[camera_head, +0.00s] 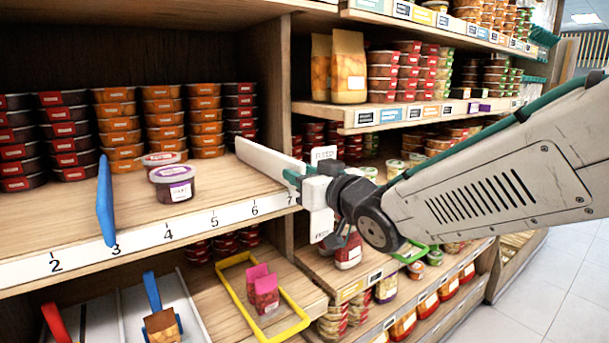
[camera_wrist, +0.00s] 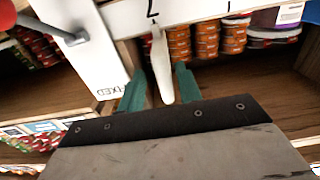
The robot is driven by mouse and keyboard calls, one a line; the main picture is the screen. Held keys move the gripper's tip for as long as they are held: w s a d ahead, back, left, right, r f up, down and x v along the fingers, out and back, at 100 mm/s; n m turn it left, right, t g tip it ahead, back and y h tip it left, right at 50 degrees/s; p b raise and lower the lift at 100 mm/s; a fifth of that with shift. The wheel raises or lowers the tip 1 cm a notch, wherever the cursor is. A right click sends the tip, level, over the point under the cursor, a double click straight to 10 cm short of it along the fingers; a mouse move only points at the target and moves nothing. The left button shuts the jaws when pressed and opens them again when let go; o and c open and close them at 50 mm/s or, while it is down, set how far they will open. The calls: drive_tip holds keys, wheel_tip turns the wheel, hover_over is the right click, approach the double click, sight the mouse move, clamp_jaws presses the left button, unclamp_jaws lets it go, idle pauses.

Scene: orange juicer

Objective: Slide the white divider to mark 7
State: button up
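The white divider (camera_head: 262,160) stands upright on the upper shelf, and its front end is at the mark 7 (camera_head: 290,198) on the white number strip (camera_head: 140,239). In the wrist view the divider (camera_wrist: 161,68) lines up with the upside-down 7 (camera_wrist: 152,15). My gripper (camera_head: 296,178) is at the divider's front end. In the wrist view my gripper (camera_wrist: 160,90) has one green finger on each side of the divider, with narrow gaps showing, so it is open around it. In the head view my gripper partly hides the front end.
A blue divider (camera_head: 105,200) stands near mark 3. Two lidded tubs (camera_head: 174,183) sit between the dividers, with stacked tubs behind. A white plate marked FIXED (camera_wrist: 95,50) is close beside my fingers, on the shelf post. The shelf between marks 5 and 6 is clear in front.

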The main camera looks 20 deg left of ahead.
drive_tip(key=shift+s, duration=0.1)
drive_tip(key=v, duration=0.7)
drive_tip(key=shift+s+d, duration=0.15)
drive_tip(key=shift+d, duration=0.2)
drive_tip(key=d+f+m+g+h, duration=0.2)
drive_tip(key=d+f+m+h, duration=0.2)
drive_tip(key=d+f+h, duration=1.05)
drive_tip(key=s+d+r+m+g, duration=0.1)
drive_tip(key=s+d+m+g, duration=0.2)
drive_tip(key=s+d, duration=0.7)
drive_tip(key=s+d+r+m+g, duration=0.1)
drive_tip(key=s+d+m, duration=0.3)
drive_tip(key=s+d, duration=0.7)
drive_tip(key=shift+s+d+m+g+h, duration=0.35)
drive_tip(key=shift+d+g, duration=0.55)
drive_tip(key=shift+d, duration=3.15)
drive_tip(key=shift+w+r, duration=0.1)
drive_tip(key=shift+r, duration=0.05)
